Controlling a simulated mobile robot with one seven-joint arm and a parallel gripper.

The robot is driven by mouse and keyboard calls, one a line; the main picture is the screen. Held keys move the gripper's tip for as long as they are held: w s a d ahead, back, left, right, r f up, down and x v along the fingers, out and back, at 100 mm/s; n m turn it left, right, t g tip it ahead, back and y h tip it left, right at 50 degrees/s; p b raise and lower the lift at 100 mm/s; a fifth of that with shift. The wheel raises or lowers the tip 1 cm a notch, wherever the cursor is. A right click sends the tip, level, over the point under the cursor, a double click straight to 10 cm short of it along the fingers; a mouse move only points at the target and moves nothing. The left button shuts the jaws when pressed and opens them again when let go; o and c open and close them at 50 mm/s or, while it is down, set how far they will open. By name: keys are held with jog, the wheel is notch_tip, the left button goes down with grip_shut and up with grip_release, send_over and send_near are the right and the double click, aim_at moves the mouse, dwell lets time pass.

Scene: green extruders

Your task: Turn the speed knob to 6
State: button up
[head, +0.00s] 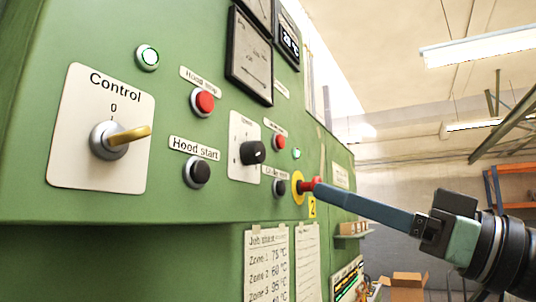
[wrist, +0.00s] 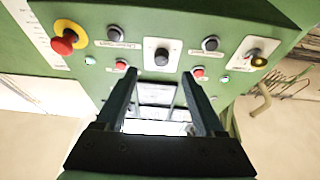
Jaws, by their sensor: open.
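The speed knob (head: 253,152) is black and round with a light pointer mark, on a white plate (head: 236,165) on the green panel. The numbers around it are too small to read. In the wrist view the knob (wrist: 161,57) sits near the top middle, just beyond the fingertips in the picture. My gripper (head: 318,186) comes in from the right in the head view, its fingers seen edge-on and their tips beside the red emergency stop. In the wrist view my gripper (wrist: 160,76) is open and empty, its fingers apart and below the knob in the picture.
The red emergency stop (head: 304,186) on its yellow ring is right of the knob. Red (head: 202,102) and black (head: 197,172) buttons surround the knob. The Control switch (head: 119,138) has a yellow lever sticking out. Dark meters (head: 249,60) sit above. Open air lies before the panel.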

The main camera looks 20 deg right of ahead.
aim_at(261, 156)
jog(key=shift+g+y, duration=0.3)
jog(key=p+x, duration=0.2)
jog(key=x, duration=0.1)
jog(key=r+p+x, duration=0.1)
jog(key=p+x, duration=0.1)
jog(key=x, duration=0.1)
jog(key=r+p+x, duration=0.1)
jog(key=p+x, duration=0.2)
jog(key=shift+s+r, duration=0.1)
jog(key=shift+w+a+r+p, duration=0.15)
jog(key=shift+w+a+p, duration=0.35)
jog(key=shift+w, duration=0.35)
grip_shut()
